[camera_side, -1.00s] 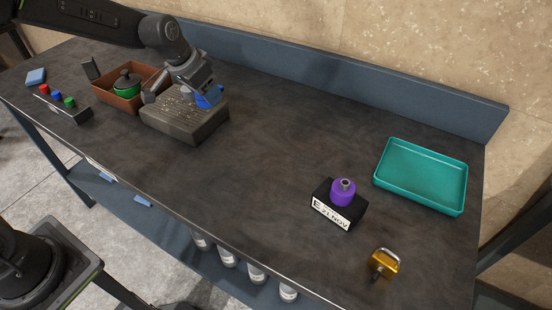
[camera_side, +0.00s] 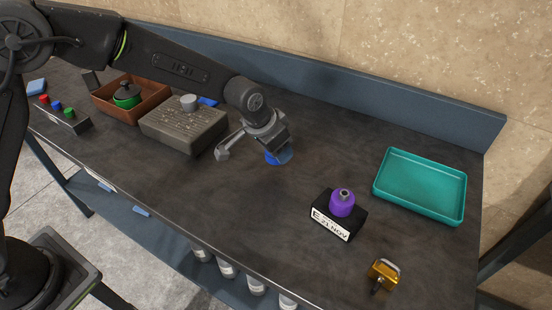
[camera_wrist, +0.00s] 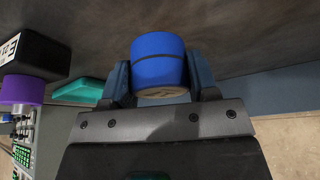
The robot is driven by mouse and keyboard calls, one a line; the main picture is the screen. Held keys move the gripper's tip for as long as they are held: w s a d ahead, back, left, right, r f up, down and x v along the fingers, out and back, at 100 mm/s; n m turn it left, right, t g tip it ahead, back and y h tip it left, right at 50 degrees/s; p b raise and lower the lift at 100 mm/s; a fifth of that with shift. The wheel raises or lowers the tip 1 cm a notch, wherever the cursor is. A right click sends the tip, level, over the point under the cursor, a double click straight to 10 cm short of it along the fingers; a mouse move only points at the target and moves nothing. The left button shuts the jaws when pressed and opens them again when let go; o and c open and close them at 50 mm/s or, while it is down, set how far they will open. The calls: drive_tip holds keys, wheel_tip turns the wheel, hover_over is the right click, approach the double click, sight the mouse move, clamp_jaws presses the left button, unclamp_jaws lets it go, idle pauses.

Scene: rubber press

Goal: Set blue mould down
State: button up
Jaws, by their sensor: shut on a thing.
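The blue mould (camera_wrist: 158,58) is a short blue cylinder with a dark band and a tan end face. It sits between the two fingers of my gripper (camera_wrist: 160,85) in the wrist view, and the gripper is shut on it. In the side view the blue mould (camera_side: 278,156) shows partly beneath my gripper (camera_side: 277,150), near the middle of the dark worktop. The gripper hides part of it there. I cannot tell whether the mould touches the worktop.
A grey ribbed block (camera_side: 185,132) with a light grey cylinder (camera_side: 189,102) on it stands left. Behind it is a brown tray (camera_side: 151,96) with a green-black item. A black block (camera_side: 337,222) bearing a purple piece, a gold padlock-like item (camera_side: 383,274) and an empty teal tray (camera_side: 420,207) are right.

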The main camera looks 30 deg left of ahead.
sight(276, 161)
drive_tip(key=shift+f, duration=2)
drive_tip(key=shift+f, duration=0.2)
drive_tip(key=o, duration=1)
